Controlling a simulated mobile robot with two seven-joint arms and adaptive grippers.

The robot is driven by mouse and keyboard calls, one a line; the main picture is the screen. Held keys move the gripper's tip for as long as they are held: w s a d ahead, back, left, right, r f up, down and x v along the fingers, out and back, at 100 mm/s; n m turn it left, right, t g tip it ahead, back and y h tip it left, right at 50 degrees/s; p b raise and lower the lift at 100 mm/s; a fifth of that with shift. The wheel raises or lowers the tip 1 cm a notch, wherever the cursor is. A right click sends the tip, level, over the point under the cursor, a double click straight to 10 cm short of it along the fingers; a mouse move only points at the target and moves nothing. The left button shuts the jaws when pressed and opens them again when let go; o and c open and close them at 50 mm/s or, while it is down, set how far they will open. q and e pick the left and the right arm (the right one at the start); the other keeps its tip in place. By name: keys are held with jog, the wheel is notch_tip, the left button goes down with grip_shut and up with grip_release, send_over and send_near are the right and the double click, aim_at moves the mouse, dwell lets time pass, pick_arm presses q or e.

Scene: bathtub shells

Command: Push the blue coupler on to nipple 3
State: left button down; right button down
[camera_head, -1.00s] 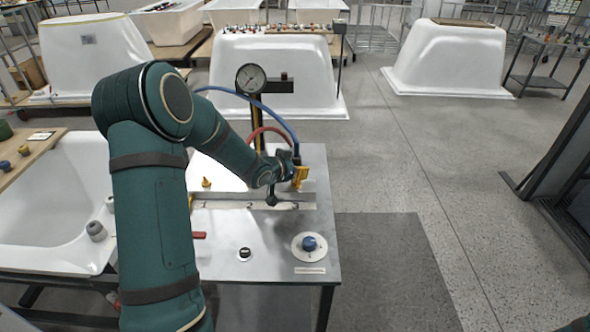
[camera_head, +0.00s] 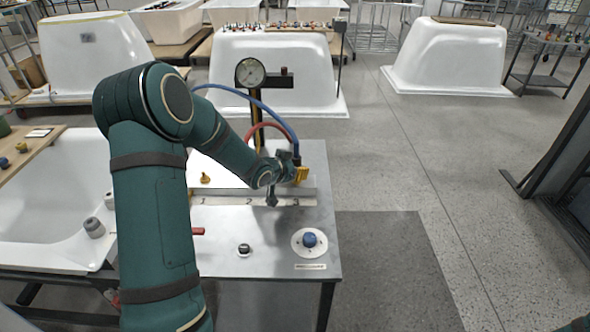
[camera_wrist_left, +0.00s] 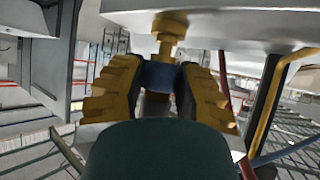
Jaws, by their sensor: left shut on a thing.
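My left gripper (camera_head: 300,173) is at the right end of the bench, above the printed 3 on the numbered strip (camera_head: 225,201). In the left wrist view its yellow ribbed fingers (camera_wrist_left: 158,85) are shut on the blue coupler (camera_wrist_left: 158,74). A brass nipple (camera_wrist_left: 168,42) hangs from a pale surface in line with the coupler's end. They look touching or nearly so; I cannot tell how far the coupler is on. In the head view the coupler is mostly hidden by the gripper. The blue hose (camera_head: 290,130) runs down to it. My right gripper is out of view.
A pressure gauge (camera_head: 249,73) stands on a post behind, with a red hose (camera_head: 262,127) close to my wrist. Another brass fitting (camera_head: 206,179) is at the left. A blue knob (camera_head: 309,240) and black knob (camera_head: 244,249) are in front. A white tub (camera_head: 40,245) adjoins left.

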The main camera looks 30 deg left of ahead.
pick_arm(q)
jog(key=shift+f+b, duration=0.4)
jog(key=shift+f, duration=0.1)
jog(key=c, duration=0.6)
grip_release()
jog(key=shift+c, duration=0.2)
jog(key=v, duration=1.2)
